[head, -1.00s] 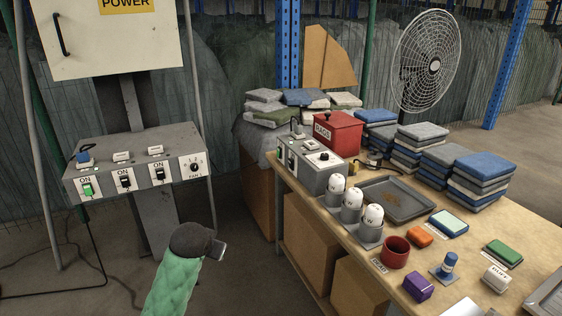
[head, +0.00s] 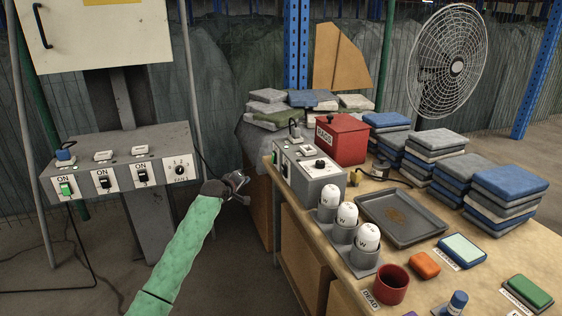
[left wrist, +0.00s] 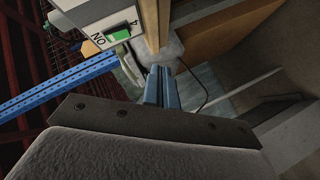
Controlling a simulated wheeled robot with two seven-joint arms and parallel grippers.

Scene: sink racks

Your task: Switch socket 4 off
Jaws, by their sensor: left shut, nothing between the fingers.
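Socket 4's switch (left wrist: 120,34) is a rocker showing green beside the labels "4" and "ON" in the left wrist view. It is on the grey socket box (head: 318,192) at the table's left end; in the head view the green rocker (head: 275,159) is at the box's far left. A plug (head: 294,130) stands on the box above it. My left gripper (head: 240,181) is shut and empty, left of the box and apart from it. Its blue fingers (left wrist: 162,86) are together, below the switch in the left wrist view. My right gripper is not in view.
A second socket box (head: 125,153) with a green rocker, two black rockers and a knob stands at left. The floor between the boxes is clear.

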